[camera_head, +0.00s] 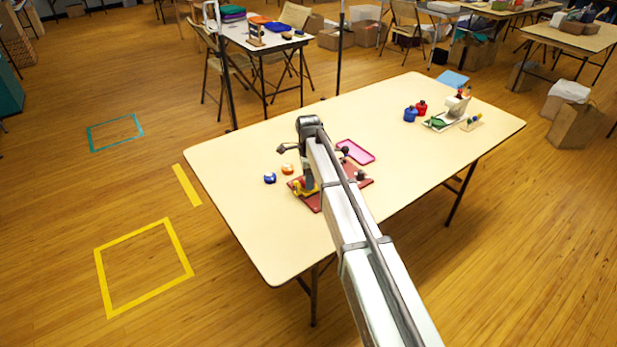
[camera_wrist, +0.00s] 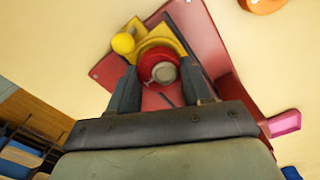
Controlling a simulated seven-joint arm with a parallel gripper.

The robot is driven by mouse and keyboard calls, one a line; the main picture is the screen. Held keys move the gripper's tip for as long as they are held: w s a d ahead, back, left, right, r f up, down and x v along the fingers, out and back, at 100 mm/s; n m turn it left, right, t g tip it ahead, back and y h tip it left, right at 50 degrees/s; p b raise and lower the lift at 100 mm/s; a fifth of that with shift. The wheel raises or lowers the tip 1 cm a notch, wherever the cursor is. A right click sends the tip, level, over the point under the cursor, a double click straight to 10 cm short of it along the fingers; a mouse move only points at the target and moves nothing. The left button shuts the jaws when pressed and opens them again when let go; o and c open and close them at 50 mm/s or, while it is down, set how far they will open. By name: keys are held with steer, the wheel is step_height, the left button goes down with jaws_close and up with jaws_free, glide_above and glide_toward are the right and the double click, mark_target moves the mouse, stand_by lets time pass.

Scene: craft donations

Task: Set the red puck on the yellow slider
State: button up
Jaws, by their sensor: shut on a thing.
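The red puck (camera_wrist: 146,66), with a pale grey round top, sits between my gripper's fingers (camera_wrist: 160,85) in the wrist view. My gripper is shut on it. The yellow slider (camera_wrist: 168,36) shows just beyond and around the puck, with a yellow knob (camera_wrist: 123,43) at its left. The puck overlaps the slider in this view; I cannot tell whether it touches it. The slider lies on a dark red board (camera_wrist: 205,35). In the head view my arm covers much of the board (camera_head: 312,201), and the yellow slider (camera_head: 304,191) shows beside my gripper (camera_head: 307,182).
A blue ball-like item (camera_head: 270,178) and an orange one (camera_head: 287,169) lie left of the board. A pink tray (camera_head: 356,152) lies behind it. Blue (camera_head: 410,114) and red (camera_head: 421,107) items and a white tray stand at the table's far right. The table's (camera_head: 240,215) front left is clear.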

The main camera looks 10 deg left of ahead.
steer(key=shift+f, duration=0.3)
steer(key=shift+r, duration=0.8)
steer(key=shift+f, duration=0.8)
stand_by(1.1)
steer(key=o, duration=0.7)
steer(key=shift+o, duration=0.2)
step_height(320, 180, up, 11)
steer(key=shift+w, duration=0.15)
stand_by(0.8)
steer(key=shift+w, duration=0.1)
